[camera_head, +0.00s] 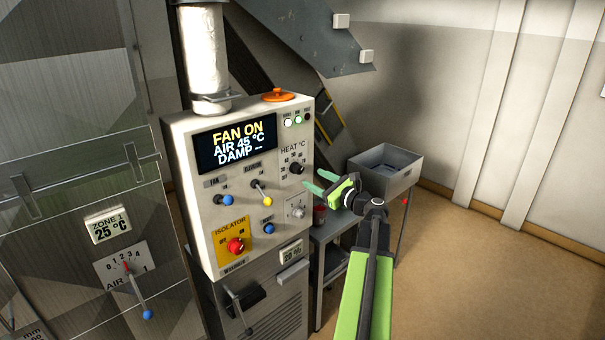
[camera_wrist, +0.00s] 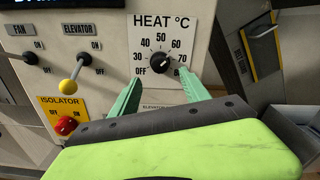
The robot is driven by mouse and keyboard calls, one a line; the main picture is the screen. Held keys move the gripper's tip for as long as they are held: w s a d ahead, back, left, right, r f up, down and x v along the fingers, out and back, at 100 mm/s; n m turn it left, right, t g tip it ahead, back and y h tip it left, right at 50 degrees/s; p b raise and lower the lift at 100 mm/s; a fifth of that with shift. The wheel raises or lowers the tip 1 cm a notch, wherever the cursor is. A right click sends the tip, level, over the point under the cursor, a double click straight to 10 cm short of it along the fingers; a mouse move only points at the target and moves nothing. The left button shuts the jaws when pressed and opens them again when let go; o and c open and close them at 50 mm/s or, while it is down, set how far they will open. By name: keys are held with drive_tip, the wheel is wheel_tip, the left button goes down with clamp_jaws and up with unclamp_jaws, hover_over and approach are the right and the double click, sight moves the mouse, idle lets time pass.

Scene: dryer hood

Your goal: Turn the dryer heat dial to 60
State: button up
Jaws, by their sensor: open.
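The heat dial (camera_head: 297,168) is a black knob on a white scale plate at the right of the control panel (camera_head: 190,150). In the wrist view the dial (camera_wrist: 161,63) sits under "HEAT °C", with marks from OFF through 30, 40, 50, 60 and 70. A small pale mark shows on the knob, but its exact setting is too small to tell. My gripper (camera_head: 320,182) is open and empty, its green fingers pointing at the panel just right of the dial. In the wrist view the fingers (camera_wrist: 161,75) appear either side of the knob; contact is not visible.
The display (camera_head: 236,143) reads FAN ON, AIR 45 °C, DAMP. The blue fan lever (camera_head: 227,200), yellow elevator lever (camera_head: 267,201) and red isolator knob (camera_head: 235,245) are left of the dial. A grey bin (camera_head: 400,172) stands behind my gripper. Floor at right is clear.

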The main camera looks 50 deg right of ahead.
sight(301, 171)
drive_tip(key=w, duration=0.7)
drive_tip(key=shift+w+d, duration=0.3)
drive_tip(key=shift+w, duration=0.1)
drive_tip(key=shift+c, duration=0.4)
clamp_jaws()
drive_tip(key=shift+n, duration=0.3)
